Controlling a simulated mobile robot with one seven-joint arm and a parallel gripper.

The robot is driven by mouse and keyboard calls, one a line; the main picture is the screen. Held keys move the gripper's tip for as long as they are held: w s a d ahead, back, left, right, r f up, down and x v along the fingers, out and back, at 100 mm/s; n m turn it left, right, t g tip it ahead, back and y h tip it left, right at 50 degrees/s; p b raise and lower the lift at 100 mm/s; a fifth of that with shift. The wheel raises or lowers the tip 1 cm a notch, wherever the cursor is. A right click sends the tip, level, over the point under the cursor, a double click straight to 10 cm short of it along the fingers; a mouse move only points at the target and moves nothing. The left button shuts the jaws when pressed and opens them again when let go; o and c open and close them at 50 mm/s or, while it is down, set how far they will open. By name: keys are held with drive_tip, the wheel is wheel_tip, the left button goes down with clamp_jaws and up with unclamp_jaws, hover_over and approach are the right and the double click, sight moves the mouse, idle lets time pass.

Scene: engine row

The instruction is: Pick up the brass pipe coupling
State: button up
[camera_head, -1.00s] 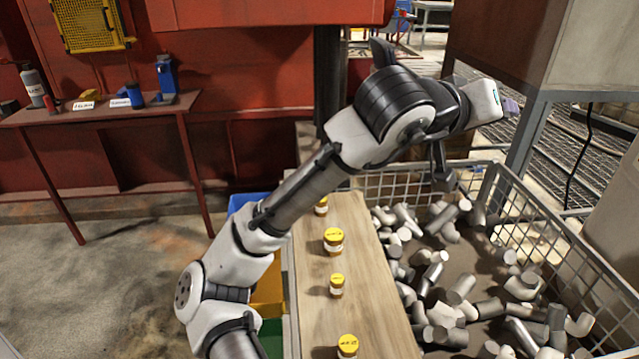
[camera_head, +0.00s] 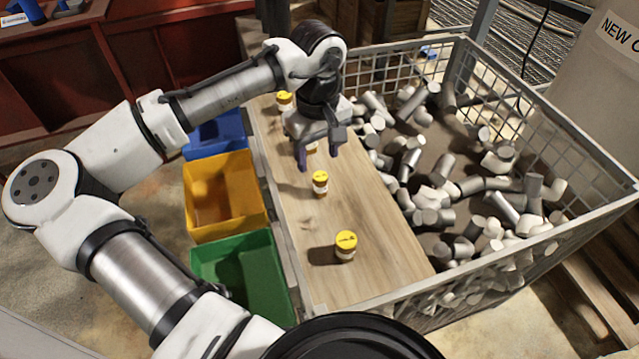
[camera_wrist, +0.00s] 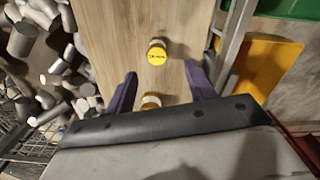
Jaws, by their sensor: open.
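I cannot pick out a brass pipe coupling for certain in either view. A wire crate (camera_head: 590,138) on the right holds many grey and white pipe pieces (camera_head: 410,160), heaped and overlapping. My gripper (camera_head: 320,158) is open and empty, pointing down above the wooden board (camera_head: 375,265) left of the crate. Another is partly hidden behind my fingers. In the wrist view a jar (camera_wrist: 150,101) shows between the open fingers (camera_wrist: 160,88), partly covered by the gripper body.
Blue (camera_head: 218,133), yellow (camera_head: 222,195) and green (camera_head: 240,270) bins line the board's left side. A large pale container (camera_head: 590,85) stands behind the crate at right. The board's near end has clear wood.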

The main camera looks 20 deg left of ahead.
sight(320, 176)
drive_tip(key=f, duration=0.7)
drive_tip(key=shift+w+d+f, duration=0.1)
drive_tip(key=shift+d+f, duration=0.1)
drive_tip(key=shift+f, duration=0.2)
drive_tip(key=c, duration=1.1)
drive_tip(key=shift+r, duration=0.1)
